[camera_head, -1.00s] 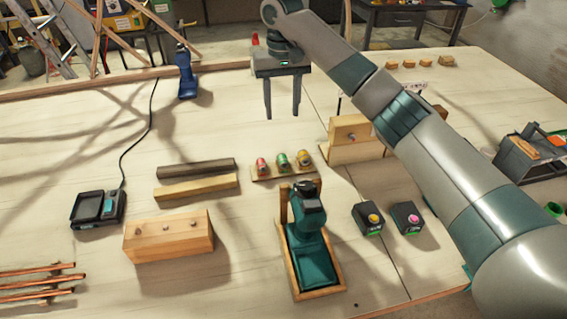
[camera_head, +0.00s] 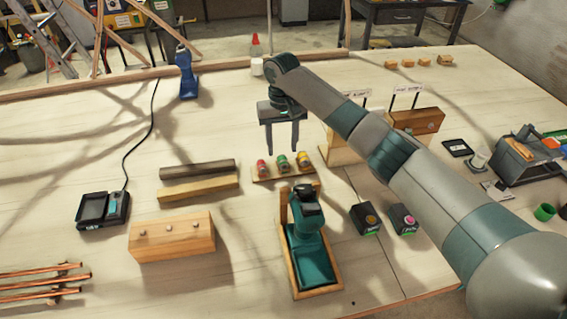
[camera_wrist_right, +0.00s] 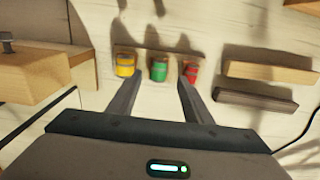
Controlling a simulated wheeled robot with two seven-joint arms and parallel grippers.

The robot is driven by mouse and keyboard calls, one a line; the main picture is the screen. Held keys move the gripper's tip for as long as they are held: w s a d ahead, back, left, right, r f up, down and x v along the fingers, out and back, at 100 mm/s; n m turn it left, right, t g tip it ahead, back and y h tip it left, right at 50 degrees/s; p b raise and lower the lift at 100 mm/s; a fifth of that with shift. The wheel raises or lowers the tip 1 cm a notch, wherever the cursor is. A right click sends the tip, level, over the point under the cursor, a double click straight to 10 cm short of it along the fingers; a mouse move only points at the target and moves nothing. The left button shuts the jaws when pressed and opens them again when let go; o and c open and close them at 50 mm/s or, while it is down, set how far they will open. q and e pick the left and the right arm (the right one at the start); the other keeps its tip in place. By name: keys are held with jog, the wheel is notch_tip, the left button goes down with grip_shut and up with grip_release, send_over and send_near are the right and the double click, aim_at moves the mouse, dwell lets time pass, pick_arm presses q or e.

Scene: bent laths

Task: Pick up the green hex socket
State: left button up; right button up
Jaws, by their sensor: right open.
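The green hex socket (camera_head: 283,163) stands in the middle of a small wooden rack (camera_head: 290,172), between a red socket (camera_head: 262,168) and a yellow socket (camera_head: 303,159). My right gripper (camera_head: 282,147) is open, pointing down just behind and above the rack. In the right wrist view the green socket (camera_wrist_right: 159,69) lies between the two open fingers (camera_wrist_right: 155,90), a little beyond their tips. The yellow socket (camera_wrist_right: 125,64) is near one finger and the red socket (camera_wrist_right: 191,72) near the other. Nothing is held. My left gripper is out of view.
Wooden blocks with signs (camera_head: 415,120) stand to the right, partly behind my arm. Two dark boxes (camera_head: 366,218) sit at front right.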

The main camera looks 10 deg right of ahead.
aim_at(283, 160)
jog(key=shift+f+p, duration=0.35)
jog(key=shift+p, duration=0.05)
notch_tip(283, 160, down, 4)
jog(key=shift+s+d+r+p, duration=0.1)
jog(key=shift+s+d+p, duration=0.05)
jog(key=shift+p, duration=0.8)
jog(key=shift+f, duration=0.35)
jog(key=shift+c, duration=0.4)
jog(key=c, duration=1.1)
